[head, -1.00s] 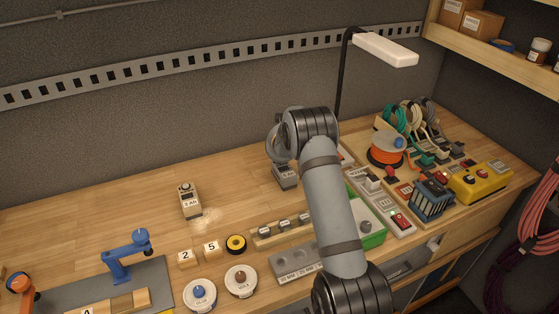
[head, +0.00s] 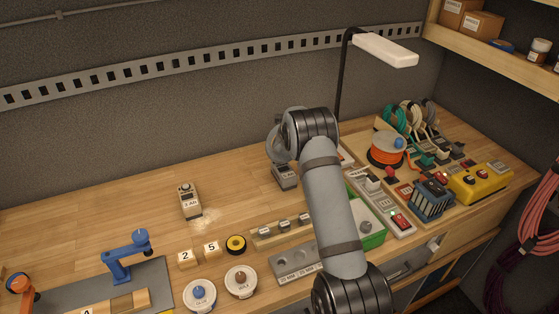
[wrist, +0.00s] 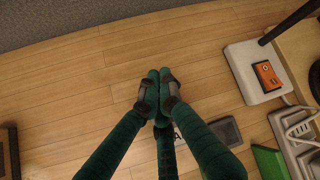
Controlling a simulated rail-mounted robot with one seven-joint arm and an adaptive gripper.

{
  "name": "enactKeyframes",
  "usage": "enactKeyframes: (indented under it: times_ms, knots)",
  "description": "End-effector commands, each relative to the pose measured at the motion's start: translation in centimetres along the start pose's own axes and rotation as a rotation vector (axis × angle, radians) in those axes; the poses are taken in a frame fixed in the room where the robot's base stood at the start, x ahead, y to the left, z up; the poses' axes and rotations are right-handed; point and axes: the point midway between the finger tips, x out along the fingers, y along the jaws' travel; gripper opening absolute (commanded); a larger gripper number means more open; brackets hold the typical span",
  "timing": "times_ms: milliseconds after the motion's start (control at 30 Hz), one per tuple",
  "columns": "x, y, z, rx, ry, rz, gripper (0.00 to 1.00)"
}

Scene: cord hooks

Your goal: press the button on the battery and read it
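A small upright block with a dark top and an "Ah" label (head: 190,202), which looks like a battery, stands on the bench left of my arm. A second grey and dark block (head: 286,177) stands just below my wrist. In the wrist view my gripper (wrist: 159,77) has its green fingertips together, with nothing visible between them. Behind the fingers, a pale label with an "A" (wrist: 178,134) and a dark grey block (wrist: 226,131) show in part. The fingers hide the rest, and I cannot tell whether they touch it.
Bare bench lies left of the gripper. A lamp (head: 385,49) rises behind it. A blue clamp (head: 126,255) stands front left.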

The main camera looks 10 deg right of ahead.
Motion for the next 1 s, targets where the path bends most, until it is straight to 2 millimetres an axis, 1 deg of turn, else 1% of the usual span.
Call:
enactKeyframes:
  times_ms: [267,1000]
  knots:
    - [0.63,0.48,-0.44,0.001,0.000,0.000,0.00]
    - [0.84,0.63,-0.60,0.000,0.000,0.000,0.00]
